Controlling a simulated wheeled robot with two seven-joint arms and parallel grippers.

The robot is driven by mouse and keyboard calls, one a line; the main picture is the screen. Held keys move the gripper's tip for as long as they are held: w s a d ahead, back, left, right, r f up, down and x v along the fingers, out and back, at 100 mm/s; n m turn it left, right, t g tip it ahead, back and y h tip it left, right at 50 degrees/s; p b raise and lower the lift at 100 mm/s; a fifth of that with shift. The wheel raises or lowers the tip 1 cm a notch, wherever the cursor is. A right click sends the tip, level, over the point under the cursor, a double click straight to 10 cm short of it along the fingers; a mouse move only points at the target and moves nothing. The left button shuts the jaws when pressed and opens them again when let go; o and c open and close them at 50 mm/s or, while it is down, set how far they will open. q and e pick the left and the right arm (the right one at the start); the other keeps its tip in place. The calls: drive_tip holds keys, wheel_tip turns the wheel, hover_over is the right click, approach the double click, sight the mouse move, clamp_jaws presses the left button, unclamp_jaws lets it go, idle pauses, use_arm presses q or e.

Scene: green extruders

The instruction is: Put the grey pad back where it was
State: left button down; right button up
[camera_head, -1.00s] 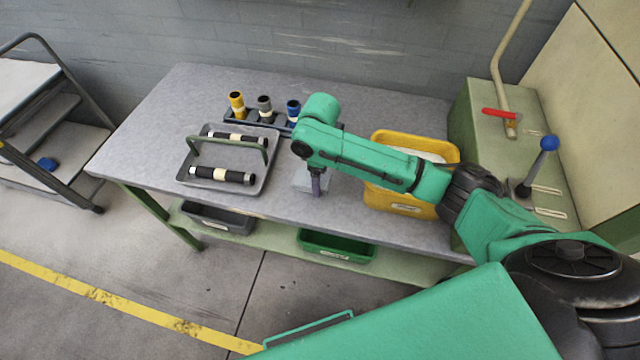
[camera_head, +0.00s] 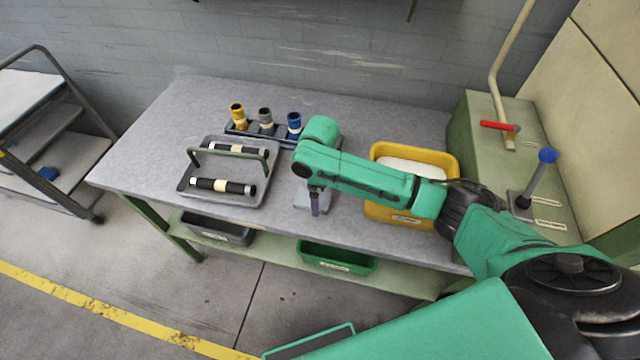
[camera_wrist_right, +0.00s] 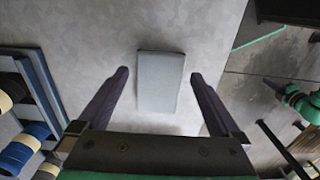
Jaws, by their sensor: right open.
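The grey pad (camera_head: 301,199) lies flat on the grey table near its front edge, right of the carrying tray. My right gripper partly hides it in the head view. In the right wrist view the pad (camera_wrist_right: 160,88) is a pale grey rectangle between the two dark fingers. My right gripper (camera_head: 316,211) is open and points down over the pad, one finger on each side with gaps; it also shows in the right wrist view (camera_wrist_right: 159,75). I cannot tell the exact height of the fingertips above the table. My left gripper is not in view.
The tray (camera_head: 184,187) with a handle holds two dark rolls. Behind it a blue rack (camera_head: 235,130) holds yellow, grey and blue cylinders. A yellow bin (camera_head: 405,216) stands right of the pad. Grey and green bins sit on the lower shelf. The table's back right is clear.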

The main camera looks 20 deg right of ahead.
wheel_tip(320, 180, up, 10)
drive_tip(key=b, duration=0.1)
drive_tip(key=shift+r, duration=0.2)
